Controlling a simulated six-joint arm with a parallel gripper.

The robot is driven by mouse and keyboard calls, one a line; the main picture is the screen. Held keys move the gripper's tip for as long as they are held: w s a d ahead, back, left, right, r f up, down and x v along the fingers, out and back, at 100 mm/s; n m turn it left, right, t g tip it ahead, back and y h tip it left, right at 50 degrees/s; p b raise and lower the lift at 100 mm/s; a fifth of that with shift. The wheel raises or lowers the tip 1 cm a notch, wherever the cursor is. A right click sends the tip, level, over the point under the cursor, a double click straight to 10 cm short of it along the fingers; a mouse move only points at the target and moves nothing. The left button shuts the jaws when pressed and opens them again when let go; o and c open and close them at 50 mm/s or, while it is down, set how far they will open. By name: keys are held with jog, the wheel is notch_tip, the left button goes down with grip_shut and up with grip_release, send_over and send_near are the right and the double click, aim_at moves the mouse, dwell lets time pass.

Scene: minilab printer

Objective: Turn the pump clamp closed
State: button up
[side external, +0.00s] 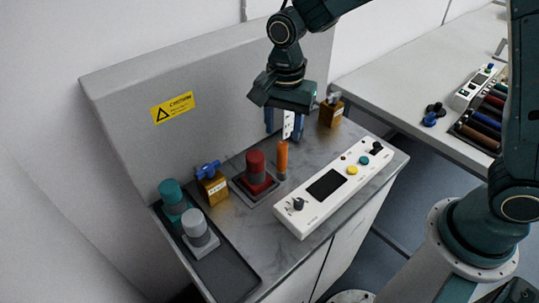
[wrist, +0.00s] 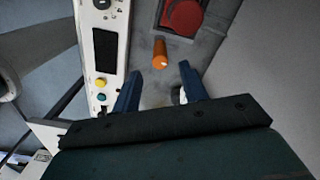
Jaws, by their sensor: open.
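In the side view, my gripper (side external: 284,128) points down over the bench, its two blue fingers apart and nothing seen gripped. An upright orange peg (side external: 282,158) stands just below it, beside a red cylinder (side external: 256,168) on a square base. In the wrist view, the orange peg (wrist: 160,52) lies just beyond the gap between the open fingertips (wrist: 158,78). Two brass blocks carry handles: one with a blue handle (side external: 212,188) at left, one with a grey handle (side external: 331,113) behind my gripper. I cannot tell which part is the pump clamp.
A white control panel (side external: 333,187) with knobs and buttons lies along the bench front. Teal (side external: 172,195) and grey (side external: 197,228) cylinders stand in a dark tray (side external: 228,268) at left. A back panel with a yellow caution label (side external: 172,107) rises behind.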

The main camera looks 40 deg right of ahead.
aim_at(282, 155)
notch_tip(282, 155, down, 9)
jog(key=shift+r, duration=0.1)
dwell(0.4)
grip_shut()
